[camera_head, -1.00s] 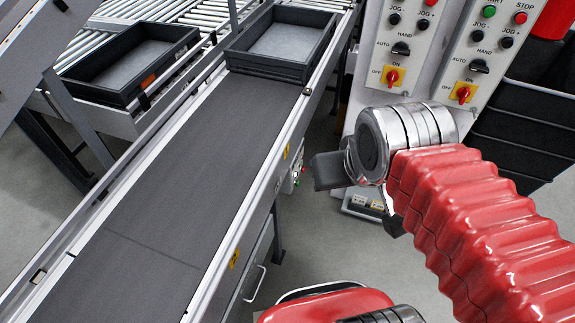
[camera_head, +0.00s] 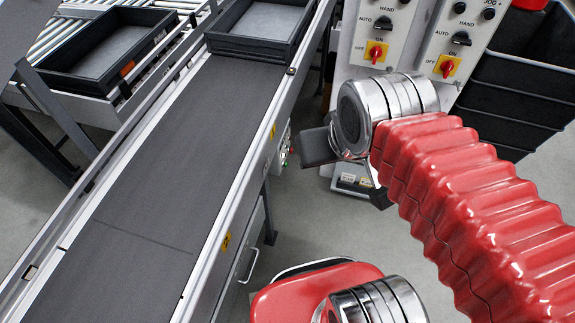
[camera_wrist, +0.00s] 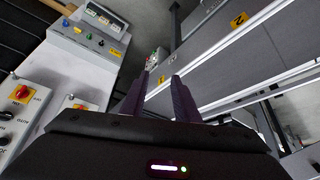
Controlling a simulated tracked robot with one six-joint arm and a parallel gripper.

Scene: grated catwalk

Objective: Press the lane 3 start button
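The control cabinet shows two panels at the upper right of the head view: a left panel (camera_head: 385,30) and a right panel (camera_head: 462,30). Each has an AUTO/HAND selector and a red switch on yellow. Their upper parts are cut off, and I see no lane number or start label. Small red and green buttons (camera_head: 285,150) sit on the conveyor's side. In the wrist view, my gripper (camera_wrist: 159,76) has its two dark fingers apart, nothing between them.
A belt conveyor (camera_head: 150,200) runs along the left, with a dark tray (camera_head: 262,45) at its far end. Another tray (camera_head: 75,75) sits on rollers. Black stacked bins (camera_head: 510,105) stand right. The wrist view shows a console (camera_wrist: 95,40) with coloured buttons.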

